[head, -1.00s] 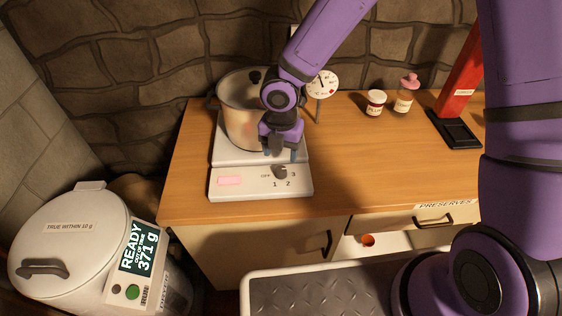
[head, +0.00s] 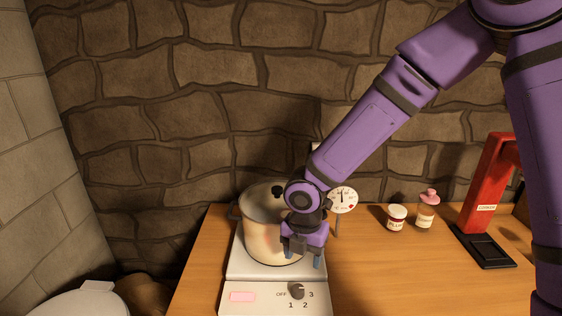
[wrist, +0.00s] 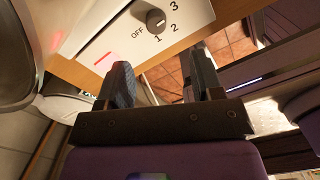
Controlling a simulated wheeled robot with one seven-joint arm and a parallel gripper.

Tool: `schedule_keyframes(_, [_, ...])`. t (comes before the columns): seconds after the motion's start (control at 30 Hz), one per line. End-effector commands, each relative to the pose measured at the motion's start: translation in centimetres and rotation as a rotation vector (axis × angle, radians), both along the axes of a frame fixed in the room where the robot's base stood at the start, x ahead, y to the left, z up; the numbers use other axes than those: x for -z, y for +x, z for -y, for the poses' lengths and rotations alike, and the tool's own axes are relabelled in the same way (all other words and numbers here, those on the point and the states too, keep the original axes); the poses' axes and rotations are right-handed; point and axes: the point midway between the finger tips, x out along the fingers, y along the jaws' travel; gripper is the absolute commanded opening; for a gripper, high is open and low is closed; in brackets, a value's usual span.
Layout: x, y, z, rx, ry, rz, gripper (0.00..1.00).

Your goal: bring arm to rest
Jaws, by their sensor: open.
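My gripper (head: 303,262) is open and empty, fingers pointing down. In the head view it appears just in front of the pot (head: 262,245), over the hot plate (head: 260,293) and behind its control knob (head: 296,290). The wrist view shows both dark fingers (wrist: 162,82) apart with nothing between them, and the knob (wrist: 156,20) beyond them, clear of the fingertips. The knob is marked OFF, 1, 2, 3; I cannot tell its exact setting. A pink-red light panel (head: 242,296) shows on the plate's front. My purple arm reaches down from the upper right.
A dial thermometer (head: 343,199) stands close beside the gripper and pot. A white-lidded jar (head: 396,218), a pink-stoppered bottle (head: 426,210) and a red stand (head: 488,195) are to the right on the wooden counter (head: 375,275). The stone wall (head: 215,75) rises behind.

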Motion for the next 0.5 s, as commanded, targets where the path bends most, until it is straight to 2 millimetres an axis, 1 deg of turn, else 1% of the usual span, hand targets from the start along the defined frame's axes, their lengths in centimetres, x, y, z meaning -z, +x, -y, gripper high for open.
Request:
schedule_keyframes(0.07, [-1.3, 0.2, 1.2, 0.079, -0.024, 0.027, 0.60])
schedule_keyframes(0.27, [-5.7, 0.4, 5.7, 0.403, -0.083, 0.115, 0.60])
schedule_keyframes(0.5, [-11.5, -0.8, 10.7, 0.826, -0.095, 0.229, 0.60])
